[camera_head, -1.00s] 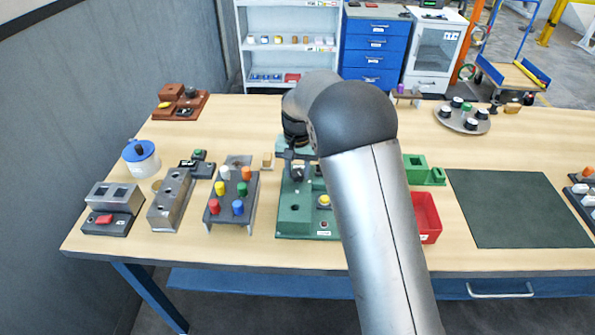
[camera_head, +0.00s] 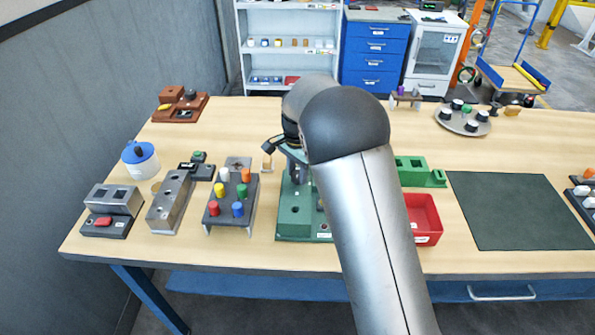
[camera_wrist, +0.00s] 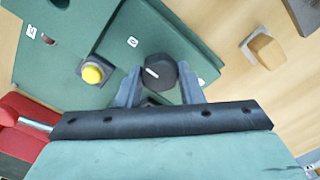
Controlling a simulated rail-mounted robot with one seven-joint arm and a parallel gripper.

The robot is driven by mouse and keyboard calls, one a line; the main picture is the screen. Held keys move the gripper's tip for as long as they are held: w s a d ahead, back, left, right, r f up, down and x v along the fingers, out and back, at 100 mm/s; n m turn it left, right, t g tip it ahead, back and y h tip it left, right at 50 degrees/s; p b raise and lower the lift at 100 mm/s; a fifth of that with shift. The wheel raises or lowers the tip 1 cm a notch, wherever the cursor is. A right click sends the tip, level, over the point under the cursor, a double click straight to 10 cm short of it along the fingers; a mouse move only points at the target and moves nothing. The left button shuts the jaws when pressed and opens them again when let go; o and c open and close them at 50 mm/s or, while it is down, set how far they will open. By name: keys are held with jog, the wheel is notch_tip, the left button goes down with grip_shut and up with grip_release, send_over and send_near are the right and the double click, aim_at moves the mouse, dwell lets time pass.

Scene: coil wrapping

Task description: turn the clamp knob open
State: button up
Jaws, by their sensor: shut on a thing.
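The clamp knob (camera_wrist: 158,72) is dark and faceted, with a white line on its top. It stands on the green coil-wrapping fixture (camera_wrist: 118,62), which also shows in the head view (camera_head: 294,220). My gripper (camera_wrist: 158,84) has one finger on each side of the knob and is shut on it. A white "0" label (camera_wrist: 132,42) is on the plate beside the knob, and another small label (camera_wrist: 202,82) is on its other side. A yellow button (camera_wrist: 92,73) sits on the fixture near the knob. In the head view my arm hides the knob and the fingertips.
A red bin (camera_head: 424,218) and a green block (camera_head: 418,172) stand right of the fixture. A rack of coloured pegs (camera_head: 232,205) is close on its left. A small tan block (camera_wrist: 264,48) lies on the table nearby. The dark green mat (camera_head: 518,212) is empty.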

aim_at(298, 174)
dwell(0.5)
jog(key=o, duration=1)
notch_tip(298, 174, up, 18)
jog(key=b, duration=0.1)
jog(key=shift+f, duration=0.25)
jog(key=s+d+n, duration=0.3)
jog(key=s+d, duration=0.8)
jog(key=s, duration=0.1)
jog(key=s+d+f+n, duration=0.3)
jog(key=s+f, duration=0.2)
jog(key=s, duration=0.6)
jog(key=s+d+f+n, duration=0.3)
jog(key=s+f, duration=0.3)
jog(key=s, duration=0.5)
jog(key=shift+t, duration=0.3)
